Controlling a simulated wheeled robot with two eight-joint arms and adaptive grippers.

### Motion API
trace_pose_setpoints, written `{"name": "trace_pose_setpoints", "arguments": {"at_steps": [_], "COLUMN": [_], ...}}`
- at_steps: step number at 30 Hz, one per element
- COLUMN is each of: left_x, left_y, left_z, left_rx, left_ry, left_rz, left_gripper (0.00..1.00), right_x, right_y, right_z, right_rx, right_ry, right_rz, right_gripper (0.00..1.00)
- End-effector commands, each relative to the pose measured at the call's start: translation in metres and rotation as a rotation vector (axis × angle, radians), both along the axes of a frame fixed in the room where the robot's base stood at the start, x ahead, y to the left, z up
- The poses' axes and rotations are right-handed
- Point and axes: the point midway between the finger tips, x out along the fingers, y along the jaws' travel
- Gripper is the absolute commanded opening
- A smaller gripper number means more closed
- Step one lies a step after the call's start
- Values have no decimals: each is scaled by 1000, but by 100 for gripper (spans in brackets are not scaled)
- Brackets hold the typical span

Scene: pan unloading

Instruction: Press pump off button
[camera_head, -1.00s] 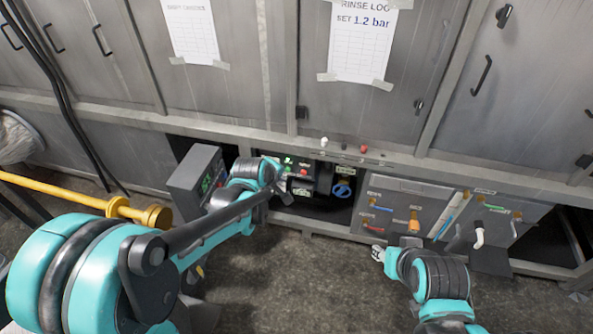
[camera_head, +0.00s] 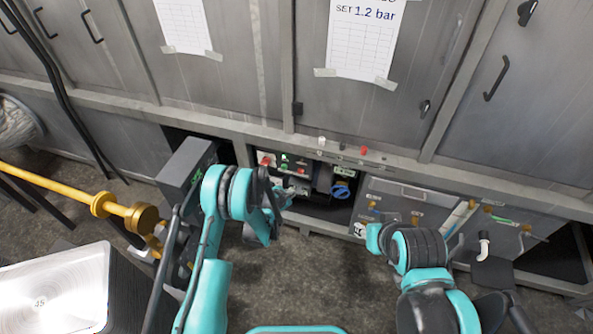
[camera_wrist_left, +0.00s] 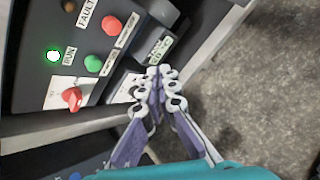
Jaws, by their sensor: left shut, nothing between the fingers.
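The dark pump control panel (camera_wrist_left: 40,35) fills the upper left of the left wrist view. It carries a red push button (camera_wrist_left: 110,24), a green push button (camera_wrist_left: 93,63), a red rotary knob (camera_wrist_left: 72,98) and a lit green lamp (camera_wrist_left: 54,56) beside the word RUN. The small labels by the buttons are not readable. My left gripper (camera_wrist_left: 158,85) is shut and empty, its tips beside the panel, below and right of the red button; I see no contact with it. In the head view the panel (camera_head: 290,165) sits in the low bay, partly behind my left wrist. My right gripper (camera_head: 361,229) is mostly hidden by its wrist.
A grey box (camera_head: 185,175) stands left of the panel. A blue valve handle (camera_head: 341,190) is to its right, then a grey front (camera_head: 400,190) with several taps. A yellow bar (camera_head: 60,187) and a shiny metal plate (camera_head: 60,290) are at left. Floor ahead is clear.

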Motion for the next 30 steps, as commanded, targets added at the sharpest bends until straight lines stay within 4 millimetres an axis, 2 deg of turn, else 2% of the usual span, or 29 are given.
{"name": "trace_pose_setpoints", "arguments": {"at_steps": [3, 16, 20, 30], "left_x": [-1, 2, 14, 59], "left_y": [-1, -3, -6, -21], "left_z": [-7, -7, -8, -7], "left_rx": [-17, -17, -17, -17], "left_ry": [5, 6, 6, 5], "left_rz": [14, 15, 15, 14], "left_gripper": [0, 0, 0, 0], "right_x": [0, 0, 0, 0], "right_y": [0, 0, 0, 0], "right_z": [0, 0, 0, 0], "right_rx": [0, 0, 0, 0], "right_ry": [0, 0, 0, 0], "right_rz": [0, 0, 0, 0], "right_gripper": [40, 40, 40, 40]}}
